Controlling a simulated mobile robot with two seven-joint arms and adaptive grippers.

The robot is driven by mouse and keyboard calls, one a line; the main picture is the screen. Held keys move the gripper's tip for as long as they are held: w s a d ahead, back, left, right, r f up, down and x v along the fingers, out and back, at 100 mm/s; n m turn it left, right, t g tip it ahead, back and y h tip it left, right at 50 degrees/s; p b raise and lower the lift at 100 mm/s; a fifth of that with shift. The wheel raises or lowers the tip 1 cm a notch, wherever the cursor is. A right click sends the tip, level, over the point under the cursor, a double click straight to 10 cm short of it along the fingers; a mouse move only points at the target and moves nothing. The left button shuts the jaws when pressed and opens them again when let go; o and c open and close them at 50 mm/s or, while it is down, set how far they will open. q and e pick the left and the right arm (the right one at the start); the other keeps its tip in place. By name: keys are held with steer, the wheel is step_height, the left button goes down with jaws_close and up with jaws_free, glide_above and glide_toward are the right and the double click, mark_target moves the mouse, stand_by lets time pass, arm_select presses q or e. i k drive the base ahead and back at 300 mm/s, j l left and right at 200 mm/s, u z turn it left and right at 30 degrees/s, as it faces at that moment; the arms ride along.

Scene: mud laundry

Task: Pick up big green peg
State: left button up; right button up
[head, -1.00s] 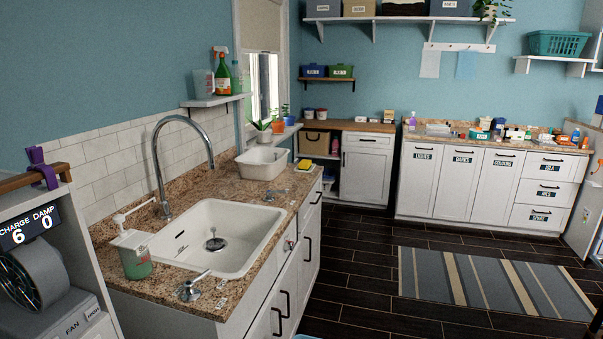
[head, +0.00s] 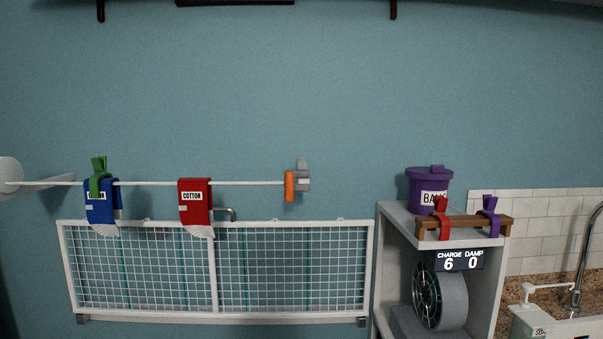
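A big green peg (head: 98,176) is clipped over the white drying rod (head: 245,184) at the left of the head view. It grips a blue sock (head: 101,203) with a label, which hangs from the rod. The peg's upper part stands above the rod and its lower part covers some of the sock's label. Neither of my grippers shows in the head view.
A red sock (head: 195,200) labelled COTTON and an orange piece (head: 289,186) are on the rod. Below is a white wire rack (head: 215,222). At right, a shelf unit (head: 394,222) holds a purple bucket (head: 429,180), a red peg (head: 441,217) and a purple peg (head: 490,215).

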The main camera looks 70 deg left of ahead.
mark_target(99, 163)
steer(key=u, duration=3.3)
steer(key=j+z, duration=0.1)
steer(key=z, duration=1.35)
steer(key=k+j+z, duration=0.2)
steer(key=k, duration=0.3)
steer(key=k+j+z, duration=0.2)
steer(key=k, duration=0.3)
steer(key=l+u, duration=0.1)
steer(key=u, duration=1.25)
